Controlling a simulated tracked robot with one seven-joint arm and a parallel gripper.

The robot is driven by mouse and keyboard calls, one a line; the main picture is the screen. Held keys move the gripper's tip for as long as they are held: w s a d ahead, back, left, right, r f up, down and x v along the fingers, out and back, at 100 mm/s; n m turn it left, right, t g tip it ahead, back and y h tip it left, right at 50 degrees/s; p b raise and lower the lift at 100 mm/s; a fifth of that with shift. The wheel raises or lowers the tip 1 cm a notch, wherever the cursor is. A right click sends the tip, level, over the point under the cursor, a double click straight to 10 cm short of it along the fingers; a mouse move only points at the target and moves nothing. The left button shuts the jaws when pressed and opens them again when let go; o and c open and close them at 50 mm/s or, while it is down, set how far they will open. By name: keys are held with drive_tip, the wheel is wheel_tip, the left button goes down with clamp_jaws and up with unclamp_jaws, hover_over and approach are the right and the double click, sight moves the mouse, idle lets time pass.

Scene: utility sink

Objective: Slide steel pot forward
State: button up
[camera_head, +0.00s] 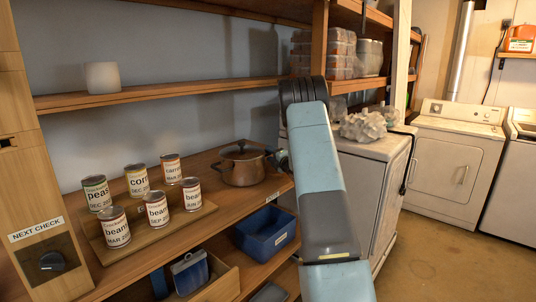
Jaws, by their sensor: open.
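The pot (243,168) is a lidded, brownish metal pot with a dark knob. It stands upright on the wooden shelf, right of the cans. My arm rises from the lower right and bends down behind its own forearm. A small dark part of my gripper (277,160) shows just right of the pot, at about the height of its rim. The rest of the gripper is hidden behind the arm. The gripper is open, and I cannot tell whether it touches the pot.
Several labelled cans (141,208) stand on a stepped wooden rack left of the pot. A blue bin (265,236) sits on the shelf below. A white appliance (366,175) stands right of the arm. A white cup (102,77) stands on the upper shelf. Bare shelf lies in front of the pot.

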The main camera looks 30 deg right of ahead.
drive_tip(key=s, duration=0.3)
drive_tip(key=s+d, duration=0.1)
drive_tip(key=s, duration=0.3)
drive_tip(key=s+d, duration=0.1)
drive_tip(key=s, duration=0.2)
drive_tip(key=shift+s+f, duration=0.15)
drive_tip(key=shift+f, duration=0.15)
